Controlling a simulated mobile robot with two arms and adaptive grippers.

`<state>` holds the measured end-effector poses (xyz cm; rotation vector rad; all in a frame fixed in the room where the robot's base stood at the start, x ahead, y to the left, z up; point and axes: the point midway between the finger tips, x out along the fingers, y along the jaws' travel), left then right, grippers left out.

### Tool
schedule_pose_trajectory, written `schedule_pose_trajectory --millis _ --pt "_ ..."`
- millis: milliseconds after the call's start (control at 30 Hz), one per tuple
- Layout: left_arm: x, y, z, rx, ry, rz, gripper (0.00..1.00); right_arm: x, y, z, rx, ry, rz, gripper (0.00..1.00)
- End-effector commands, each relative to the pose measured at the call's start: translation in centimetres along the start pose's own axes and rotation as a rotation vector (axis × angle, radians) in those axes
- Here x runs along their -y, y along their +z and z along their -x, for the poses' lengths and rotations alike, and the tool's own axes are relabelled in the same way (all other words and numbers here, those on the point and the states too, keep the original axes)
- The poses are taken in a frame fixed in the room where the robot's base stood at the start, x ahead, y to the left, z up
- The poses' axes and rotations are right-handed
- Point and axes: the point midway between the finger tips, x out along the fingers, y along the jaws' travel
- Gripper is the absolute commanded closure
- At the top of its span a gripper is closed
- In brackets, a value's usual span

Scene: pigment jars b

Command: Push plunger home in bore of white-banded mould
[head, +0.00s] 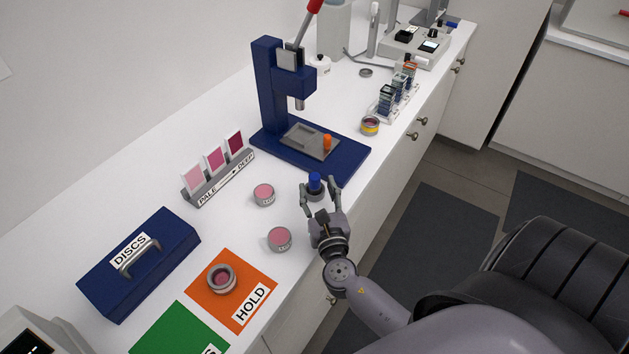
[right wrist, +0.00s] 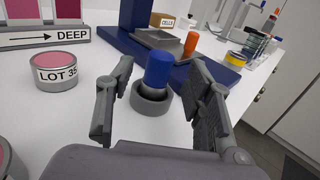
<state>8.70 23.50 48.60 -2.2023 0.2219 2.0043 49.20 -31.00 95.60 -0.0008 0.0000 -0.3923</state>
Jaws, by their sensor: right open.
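A blue plunger (head: 315,181) stands upright in a grey ring-shaped mould (right wrist: 151,102) on the white bench, in front of the press. In the right wrist view the plunger (right wrist: 158,68) rises well above the mould's rim. No white band can be made out on this mould. My right gripper (head: 320,200) is open, its fingers spread either side of the plunger and mould. In the wrist view there is a gap to each finger and nothing is held. My left gripper is out of view.
The blue press (head: 270,95) stands behind, with an orange peg (head: 327,142) at its grey tray (head: 300,138). Pink jars (head: 264,194) (head: 279,238) stand to the left. A grey pot (head: 221,279) sits on the orange HOLD mat (head: 245,313). The bench's front edge is close on the right.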

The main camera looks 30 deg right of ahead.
Motion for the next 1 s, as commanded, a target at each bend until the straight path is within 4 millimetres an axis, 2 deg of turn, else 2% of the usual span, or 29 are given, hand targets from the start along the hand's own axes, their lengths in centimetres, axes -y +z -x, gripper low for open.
schedule_pose_trajectory --millis 33,100,200,300,533,1000 --pt "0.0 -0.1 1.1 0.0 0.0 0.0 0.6 -0.1 1.0 -0.9 0.003 -0.001 0.0 0.53" --pt "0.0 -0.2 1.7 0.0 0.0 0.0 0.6 -0.1 1.4 -2.0 0.003 -0.001 -0.001 0.53" --pt "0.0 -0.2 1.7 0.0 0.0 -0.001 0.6 -0.1 0.9 -3.2 0.001 0.0 0.001 0.53" --pt "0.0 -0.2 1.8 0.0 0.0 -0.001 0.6 -0.1 0.8 -3.8 0.0 0.001 0.0 0.53" --pt "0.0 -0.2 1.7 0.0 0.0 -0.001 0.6 -0.1 0.6 -3.9 0.0 0.001 0.0 0.53" --pt "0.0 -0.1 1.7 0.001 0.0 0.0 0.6 -0.1 0.7 -3.8 0.0 0.0 -0.001 0.84"
